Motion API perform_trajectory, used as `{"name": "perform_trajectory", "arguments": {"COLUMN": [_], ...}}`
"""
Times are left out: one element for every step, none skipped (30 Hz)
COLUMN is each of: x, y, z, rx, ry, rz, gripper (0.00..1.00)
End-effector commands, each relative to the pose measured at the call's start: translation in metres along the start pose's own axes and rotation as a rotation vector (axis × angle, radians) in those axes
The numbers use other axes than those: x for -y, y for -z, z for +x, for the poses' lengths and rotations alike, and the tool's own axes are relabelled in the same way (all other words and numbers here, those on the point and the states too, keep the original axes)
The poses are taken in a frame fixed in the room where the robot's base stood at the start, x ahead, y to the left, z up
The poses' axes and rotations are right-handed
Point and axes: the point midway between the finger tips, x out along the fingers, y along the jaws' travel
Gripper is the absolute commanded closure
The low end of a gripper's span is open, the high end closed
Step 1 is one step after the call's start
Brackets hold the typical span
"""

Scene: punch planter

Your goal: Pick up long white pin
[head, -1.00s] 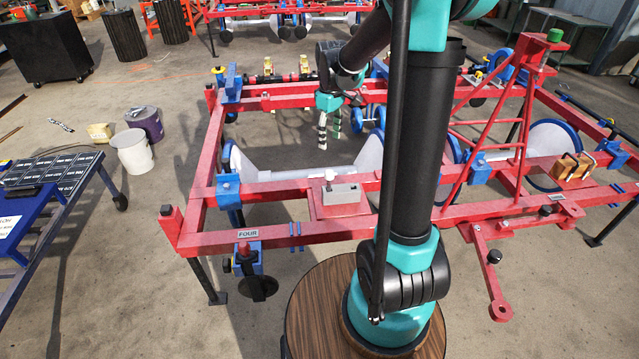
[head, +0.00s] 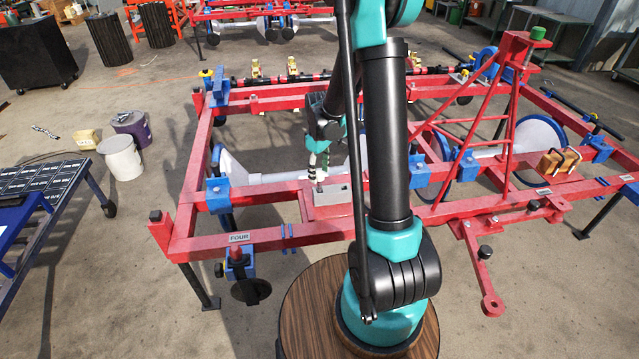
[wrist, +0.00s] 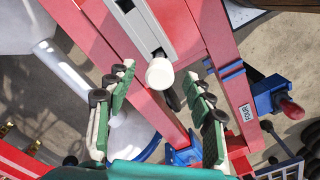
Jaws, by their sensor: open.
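The white pin (wrist: 160,73) shows its round white end in the wrist view, beside the grey box (wrist: 146,32) and between the lines of my fingers. How much of its length lies below that end is hidden. My gripper (wrist: 161,82) is open, with a green-and-white finger on each side of the pin and a gap to both. In the head view my gripper (head: 319,168) points down just over the grey box (head: 335,194) on the red frame. The fingers mostly cover the pin there, and I cannot tell their height over it.
The red planter frame (head: 270,232) surrounds the spot, with blue brackets (head: 218,195) and a tall red ladder-like post (head: 512,110) to the right. A blue-edged table (head: 75,178) and a white bucket (head: 121,158) stand left. Open floor lies between them and the frame.

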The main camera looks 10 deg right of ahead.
Motion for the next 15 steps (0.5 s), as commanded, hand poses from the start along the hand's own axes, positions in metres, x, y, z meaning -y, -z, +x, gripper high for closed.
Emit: {"name": "perform_trajectory", "arguments": {"x": [-0.001,-0.001,-0.001,-0.001,-0.001,-0.001,-0.001,-0.001,0.0,0.0,0.0,0.0,0.0,0.0,0.0], "y": [0.0,0.0,0.0,0.0,0.0,0.0,0.0,0.0,0.0,0.0,0.0,0.0,0.0,0.0,0.0], "z": [0.008,0.011,0.016,0.019,0.021,0.024,0.026,0.027,0.028,0.028,0.028,0.028,0.028,0.028,0.028], "rx": [0.0,0.0,0.0,0.0,0.0,0.0,0.0,0.0,0.0,0.0,0.0,0.0,0.0,0.0,0.0], "ry": [0.0,0.0,0.0,0.0,0.0,0.0,0.0,0.0,0.0,0.0,0.0,0.0,0.0,0.0,0.0], "rz": [0.0,0.0,0.0,0.0,0.0,0.0,0.0,0.0,0.0,0.0,0.0,0.0,0.0,0.0,0.0], "gripper": [0.47,0.47,0.47,0.47,0.47,0.47,0.47,0.47,0.47,0.47,0.47,0.47,0.47,0.47,0.47]}}
